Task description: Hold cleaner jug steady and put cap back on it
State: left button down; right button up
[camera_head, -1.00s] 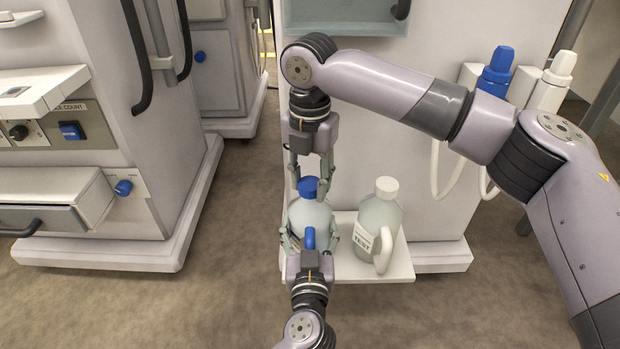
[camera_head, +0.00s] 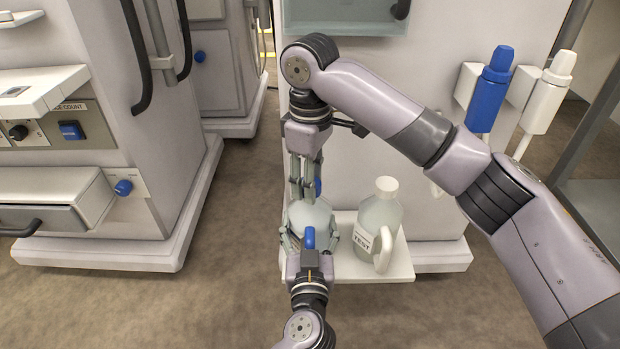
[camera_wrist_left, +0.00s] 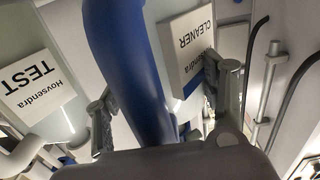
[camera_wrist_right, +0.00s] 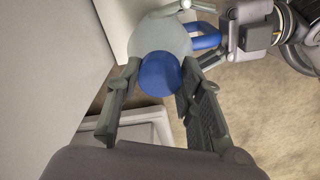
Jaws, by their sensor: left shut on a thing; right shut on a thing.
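The cleaner jug (camera_head: 311,217) stands on the low shelf, pale and translucent with a blue handle (camera_head: 308,239). My right gripper (camera_head: 306,198) comes down from above, shut on the blue cap (camera_wrist_right: 160,76). The cap is over the top of the jug; in the head view the fingers hide most of it. Whether it is seated on the neck cannot be told.
A second jug (camera_head: 379,220), labelled TEST with a whitish cap, stands close on the right on the same shelf (camera_head: 399,266). The machine cabinet rises behind them. Blue (camera_head: 491,90) and white (camera_head: 548,92) wands hang at the right. The floor at left is clear.

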jog(key=m, duration=0.8)
jog(key=shift+m, duration=0.3)
jog(key=m, duration=0.7)
jog(key=o, duration=1.4)
notch_tip(320, 180, up, 12)
jog(key=shift+f, duration=0.1)
pick_arm(q)
jog(key=shift+c, duration=1.4)
grip_release()
